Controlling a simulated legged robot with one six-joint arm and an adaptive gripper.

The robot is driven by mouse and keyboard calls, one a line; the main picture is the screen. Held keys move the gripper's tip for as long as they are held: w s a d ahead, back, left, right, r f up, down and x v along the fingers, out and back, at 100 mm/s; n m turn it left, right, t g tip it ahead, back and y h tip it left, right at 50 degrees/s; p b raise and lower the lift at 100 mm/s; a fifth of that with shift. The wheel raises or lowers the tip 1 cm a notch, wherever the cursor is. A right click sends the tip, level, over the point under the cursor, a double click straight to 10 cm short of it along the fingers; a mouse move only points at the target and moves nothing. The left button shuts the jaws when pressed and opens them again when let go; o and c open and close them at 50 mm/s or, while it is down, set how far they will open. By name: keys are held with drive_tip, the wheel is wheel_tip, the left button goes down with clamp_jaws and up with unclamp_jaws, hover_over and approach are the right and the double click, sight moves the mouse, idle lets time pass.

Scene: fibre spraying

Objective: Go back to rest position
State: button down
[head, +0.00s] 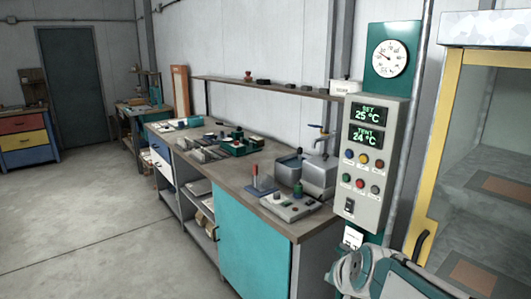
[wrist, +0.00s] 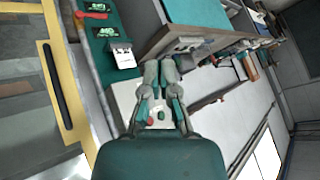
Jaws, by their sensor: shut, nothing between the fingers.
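My gripper (wrist: 161,68) shows in the middle of the wrist view, with its grey and teal fingers close together and nothing held between them. Part of my arm is at the bottom right of the head view, in front of the lower end of the control panel (head: 370,165). The panel has two displays reading 25 °C and 24 °C, coloured buttons and a dial gauge (head: 390,56) above.
A long workbench (head: 311,221) with a teal door runs along the wall, with tools and a button box (head: 290,207) on top. A yellow-framed cabinet (head: 437,140) stands at the right. The concrete floor (head: 90,220) at the left is clear. Drawers (head: 25,139) stand far left.

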drive_tip(key=s+d+n+g+h, duration=0.1)
drive_tip(key=s+n, duration=0.3)
drive_tip(key=s, duration=1.3)
drive_tip(key=shift+s+d+r+g, duration=0.15)
drive_tip(key=shift+s+d+g, duration=0.15)
drive_tip(key=shift+g, duration=0.5)
drive_tip(key=shift+d, duration=0.15)
